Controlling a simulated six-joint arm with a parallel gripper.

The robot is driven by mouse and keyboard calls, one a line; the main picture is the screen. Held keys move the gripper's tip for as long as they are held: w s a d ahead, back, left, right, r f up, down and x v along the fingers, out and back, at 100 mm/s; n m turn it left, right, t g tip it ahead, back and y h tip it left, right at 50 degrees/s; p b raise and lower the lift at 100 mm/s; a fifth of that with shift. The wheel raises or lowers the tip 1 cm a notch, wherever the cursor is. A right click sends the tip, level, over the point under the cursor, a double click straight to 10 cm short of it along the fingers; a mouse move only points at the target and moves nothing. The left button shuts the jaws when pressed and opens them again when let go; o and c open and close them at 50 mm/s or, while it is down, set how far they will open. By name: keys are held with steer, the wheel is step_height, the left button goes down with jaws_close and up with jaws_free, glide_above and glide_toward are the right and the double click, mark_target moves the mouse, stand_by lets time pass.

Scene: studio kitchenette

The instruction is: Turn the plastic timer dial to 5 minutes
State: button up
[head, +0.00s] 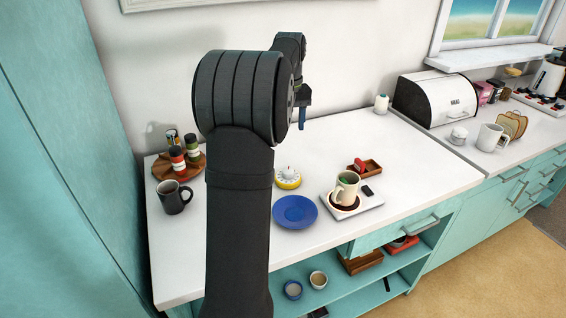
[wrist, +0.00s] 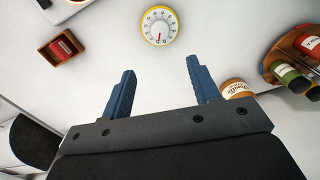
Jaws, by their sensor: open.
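The timer (head: 287,178) is a round yellow dial timer with a white face, standing on the white counter behind the blue plate. In the wrist view the timer (wrist: 159,25) shows near the top middle, with a ring of marks and a red pointer toward the lower edge of its face. The marks are too small to read. My gripper (wrist: 162,82) is open and empty, its two blue fingers apart. The timer lies beyond the fingertips, not between them. In the head view my gripper (head: 302,108) is above the back of the counter, partly hidden by my arm.
A blue plate (head: 295,212) lies in front of the timer. To its right are a mug (head: 346,188) on a white scale and a wooden tray (head: 372,168). A spice turntable (head: 166,170) and dark mug (head: 174,197) stand left. The counter's back middle is clear.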

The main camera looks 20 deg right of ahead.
mark_target(288, 170)
step_height(288, 170, down, 16)
steer(key=shift+r, duration=0.1)
stand_by(0.4)
steer(key=c, duration=1)
